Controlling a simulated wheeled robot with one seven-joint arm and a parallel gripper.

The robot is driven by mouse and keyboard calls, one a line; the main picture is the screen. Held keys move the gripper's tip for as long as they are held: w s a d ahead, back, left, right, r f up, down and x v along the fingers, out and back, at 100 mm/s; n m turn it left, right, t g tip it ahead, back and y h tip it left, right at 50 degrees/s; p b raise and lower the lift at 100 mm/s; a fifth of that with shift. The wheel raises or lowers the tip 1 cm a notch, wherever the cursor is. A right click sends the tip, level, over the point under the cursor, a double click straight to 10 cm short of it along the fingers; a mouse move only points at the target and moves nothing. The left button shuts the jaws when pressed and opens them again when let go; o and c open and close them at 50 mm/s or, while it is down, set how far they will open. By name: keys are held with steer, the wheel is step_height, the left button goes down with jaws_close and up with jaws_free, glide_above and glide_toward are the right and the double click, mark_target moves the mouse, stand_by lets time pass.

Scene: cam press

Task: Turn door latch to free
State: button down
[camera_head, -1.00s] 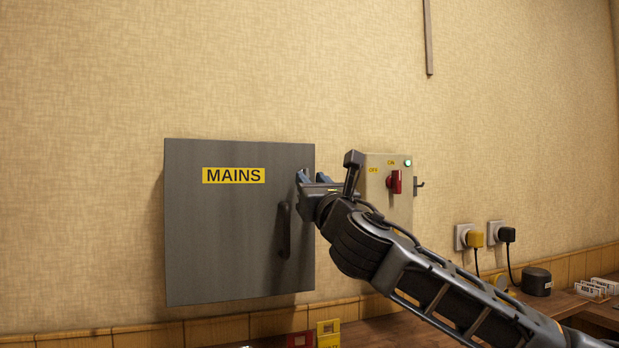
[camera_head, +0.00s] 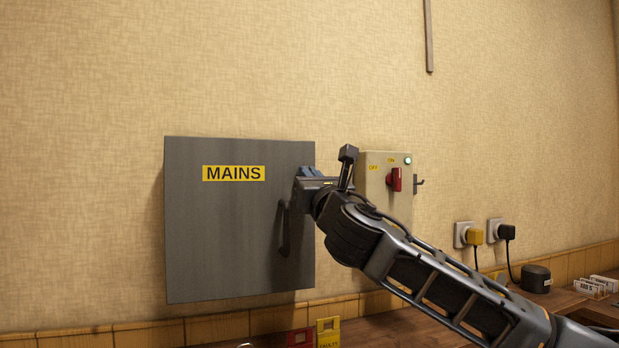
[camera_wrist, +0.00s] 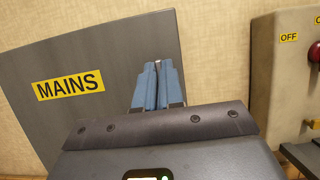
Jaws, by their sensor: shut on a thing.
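The grey cabinet door (camera_head: 215,235) with the yellow MAINS label (camera_head: 234,173) looks shut; it also fills the left of the wrist view (camera_wrist: 110,45). My gripper (camera_head: 308,172) is at the upper right edge of the door. In the wrist view its blue fingers (camera_wrist: 157,85) are close together, pinching a small grey piece (camera_wrist: 157,67) at the tips. This is likely the door latch; the fingers hide most of it, so its angle cannot be told.
A beige switch box (camera_head: 373,200) with a red knob (camera_head: 395,180) and a lit green lamp (camera_head: 408,160) is on the wall just right of my gripper. Two plugs in sockets (camera_head: 463,235) are farther right. Red and yellow items (camera_head: 328,333) are below the cabinet.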

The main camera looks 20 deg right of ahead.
steer(key=shift+m, duration=0.5)
steer(key=shift+a+r+m+g+h+p, duration=0.1)
steer(key=shift+m+g+h+p, duration=0.9)
steer(key=shift+m, duration=2.25)
steer(key=shift+a+r+m+g+h+p, duration=0.1)
steer(key=shift+m+g+h+p, duration=0.85)
steer(key=shift+m, duration=2.25)
steer(key=shift+a+r+m+g+h+p, duration=0.1)
steer(key=shift+m+g+h+p, duration=0.45)
steer(key=shift+m+h+p, duration=1.75)
steer(key=shift+f+m+y+b, duration=0.1)
steer(key=shift+m+y+b, duration=0.65)
steer(key=shift+m+b, duration=0.35)
steer(key=c, duration=1.3)
jaws_free()
steer(key=shift+o, duration=0.2)
steer(key=shift+s, duration=0.15)
steer(key=b+v, duration=0.1)
steer(key=v, duration=0.6)
steer(key=shift+s, duration=0.25)
